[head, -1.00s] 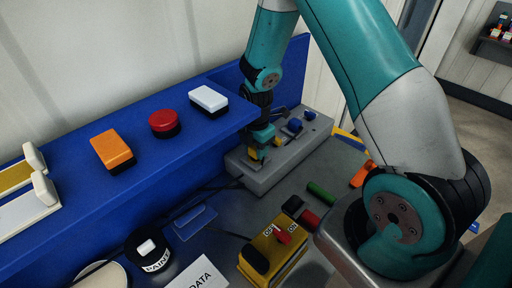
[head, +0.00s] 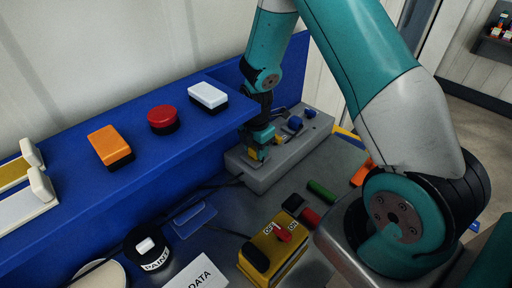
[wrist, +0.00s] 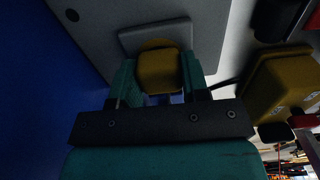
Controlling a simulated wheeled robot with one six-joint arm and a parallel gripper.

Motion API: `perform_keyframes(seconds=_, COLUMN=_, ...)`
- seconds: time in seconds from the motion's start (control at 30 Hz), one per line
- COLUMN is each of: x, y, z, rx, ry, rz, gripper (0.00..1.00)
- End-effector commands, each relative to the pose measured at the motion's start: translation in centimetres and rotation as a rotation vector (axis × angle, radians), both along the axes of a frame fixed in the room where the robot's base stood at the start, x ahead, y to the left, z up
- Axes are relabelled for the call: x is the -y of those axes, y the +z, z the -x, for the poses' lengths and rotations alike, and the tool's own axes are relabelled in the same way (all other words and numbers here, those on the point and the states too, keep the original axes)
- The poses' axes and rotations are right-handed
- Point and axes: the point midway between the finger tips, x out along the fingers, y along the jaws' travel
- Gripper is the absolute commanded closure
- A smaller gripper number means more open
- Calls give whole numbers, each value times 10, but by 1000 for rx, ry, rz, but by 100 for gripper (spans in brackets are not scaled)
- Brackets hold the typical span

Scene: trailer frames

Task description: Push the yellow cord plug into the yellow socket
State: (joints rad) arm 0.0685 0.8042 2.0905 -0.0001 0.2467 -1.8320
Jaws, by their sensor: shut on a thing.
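The yellow plug (wrist: 160,72) sits between the two teal fingers of my gripper (wrist: 158,80) in the wrist view. My gripper is shut on it. A rounded yellow edge (wrist: 158,44), seemingly the yellow socket, shows just beyond the plug, on a raised grey plate. The plug hides most of it, so I cannot tell how deep the plug sits. In the head view my gripper (head: 258,153) is low at the near-left part of the long grey socket box (head: 262,180), and the fingers hide most of the plug.
Blue parts (head: 295,123) stand farther along the box. A blue shelf with a white button (head: 208,95), red button (head: 163,117) and orange button (head: 108,143) is at left. A yellow switch box (head: 270,250) and green and red cylinders lie in front.

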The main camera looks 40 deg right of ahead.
Motion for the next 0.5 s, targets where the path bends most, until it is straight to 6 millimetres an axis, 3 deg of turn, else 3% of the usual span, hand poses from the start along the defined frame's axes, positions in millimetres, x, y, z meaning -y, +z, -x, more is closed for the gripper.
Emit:
perform_keyframes(seconds=0.07, x=0, y=-2, z=0, rx=0, ry=0, rz=0, gripper=79)
perform_keyframes(seconds=0.1, x=0, y=-2, z=0, rx=0, ry=0, rz=0, gripper=53)
perform_keyframes(seconds=0.2, x=0, y=-2, z=0, rx=0, ry=0, rz=0, gripper=30)
perform_keyframes(seconds=0.5, x=0, y=-1, z=0, rx=0, ry=0, rz=0, gripper=28)
